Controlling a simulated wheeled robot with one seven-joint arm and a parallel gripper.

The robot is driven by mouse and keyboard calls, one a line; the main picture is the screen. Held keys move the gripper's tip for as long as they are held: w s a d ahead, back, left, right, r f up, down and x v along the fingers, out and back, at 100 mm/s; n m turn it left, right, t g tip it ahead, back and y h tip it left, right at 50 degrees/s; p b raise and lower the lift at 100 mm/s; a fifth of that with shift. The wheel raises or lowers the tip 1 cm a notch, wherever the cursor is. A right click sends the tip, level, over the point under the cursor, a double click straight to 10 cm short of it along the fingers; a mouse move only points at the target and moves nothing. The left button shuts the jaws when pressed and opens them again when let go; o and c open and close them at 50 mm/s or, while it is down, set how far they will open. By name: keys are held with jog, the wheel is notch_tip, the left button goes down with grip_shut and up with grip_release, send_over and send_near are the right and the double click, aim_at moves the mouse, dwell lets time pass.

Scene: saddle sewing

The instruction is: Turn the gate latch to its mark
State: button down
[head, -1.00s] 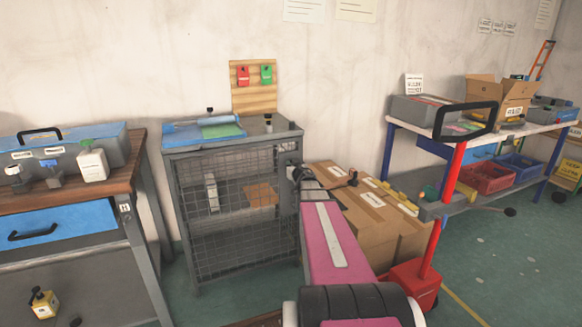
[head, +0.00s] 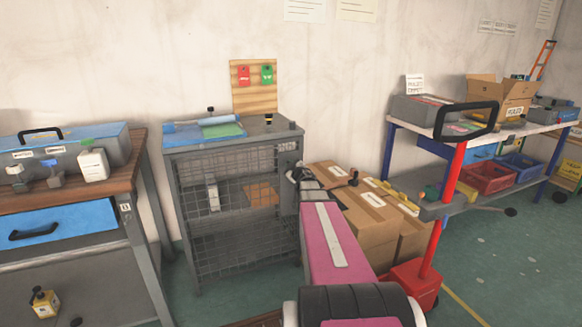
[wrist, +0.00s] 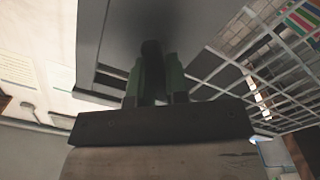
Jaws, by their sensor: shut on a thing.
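The grey mesh cage (head: 235,210) with its gate stands in the middle of the head view. My gripper (head: 296,173) is at the cage's upper right front edge, at the end of my pink arm. In the wrist view, my gripper (wrist: 154,85) has two dark green fingers shut on a dark upright piece, the gate latch (wrist: 152,55). The latch is mostly hidden by the fingers and is blurred. I cannot make out its mark or the latch's exact angle. The mesh also shows at the right of the wrist view (wrist: 262,75).
Cardboard boxes (head: 360,215) stand just right of the cage, close to my arm. A red-based post (head: 412,280) stands further right. A wooden-topped workbench (head: 75,180) is at left, and a shelf cart (head: 535,128) at right. Green floor is open at the right front.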

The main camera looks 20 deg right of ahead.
jog(key=n, duration=0.4)
jog(key=shift+a+f+n, duration=0.1)
jog(key=shift+f+n, duration=0.05)
jog(key=shift+n, duration=0.15)
jog(key=n, duration=0.4)
jog(key=shift+f, duration=0.1)
jog(key=shift+n, duration=0.3)
jog(key=c, duration=1.1)
grip_release()
jog(key=shift+s, duration=0.15)
jog(key=s, duration=1)
jog(key=shift+s, duration=0.3)
